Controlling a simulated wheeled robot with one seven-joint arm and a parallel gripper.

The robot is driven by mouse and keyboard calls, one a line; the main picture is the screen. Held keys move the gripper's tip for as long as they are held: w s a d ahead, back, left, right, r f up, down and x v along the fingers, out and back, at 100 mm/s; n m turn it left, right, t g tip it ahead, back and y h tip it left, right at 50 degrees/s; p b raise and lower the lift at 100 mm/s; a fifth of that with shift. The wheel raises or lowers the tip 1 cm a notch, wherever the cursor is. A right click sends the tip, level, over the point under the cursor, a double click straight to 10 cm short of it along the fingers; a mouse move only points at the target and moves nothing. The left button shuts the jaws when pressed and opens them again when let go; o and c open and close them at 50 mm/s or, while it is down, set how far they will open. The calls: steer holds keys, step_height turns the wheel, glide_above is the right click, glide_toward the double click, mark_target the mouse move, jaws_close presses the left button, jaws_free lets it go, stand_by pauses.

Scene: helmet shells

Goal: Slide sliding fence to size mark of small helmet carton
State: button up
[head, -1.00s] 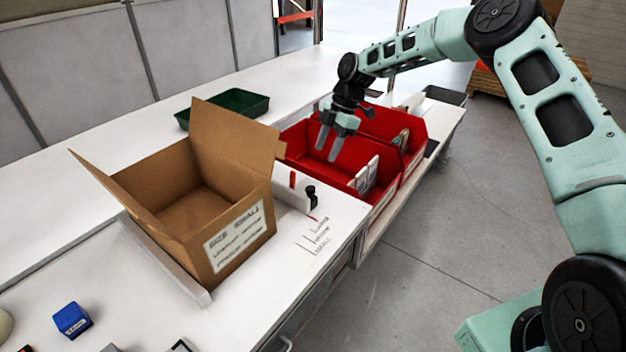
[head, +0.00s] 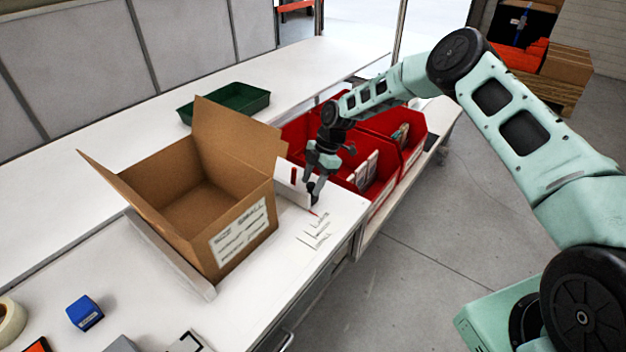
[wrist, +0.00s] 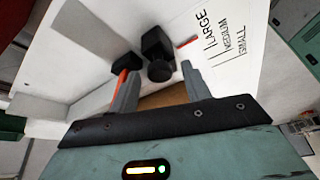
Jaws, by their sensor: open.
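The brown carton (head: 190,200) stands open on the white bench, with a label reading SIZE SMALL. The white sliding fence (head: 287,180) is to its right, partly hidden by my gripper. The fence's black knob (wrist: 158,55) shows in the wrist view, with a red pointer (wrist: 187,41) beside it. The size marks (head: 317,232) read LARGE, MEDIUM and SMALL; the pointer is nearest the LARGE line. My gripper (head: 314,188) is down at the knob. In the wrist view its open fingers (wrist: 158,78) are on either side of the knob, with gaps visible.
Red bins (head: 385,150) with contents stand close behind my gripper. A green tray (head: 240,100) is at the back. A blue block (head: 84,313) and a tape roll (head: 10,320) are at the front left. The bench right of the marks ends at an edge.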

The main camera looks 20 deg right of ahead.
jaws_close()
steer(key=s+a, duration=0.2)
steer(key=s+a+b, duration=0.1)
steer(key=a, duration=0.2)
steer(key=s+a, duration=0.2)
steer(key=a, duration=0.1)
steer(key=shift+s, duration=0.3)
jaws_free()
steer(key=shift+d, duration=0.1)
steer(key=shift+r, duration=0.1)
steer(key=b+v, duration=0.4)
steer(key=v, duration=1.3)
steer(key=shift+r, duration=0.15)
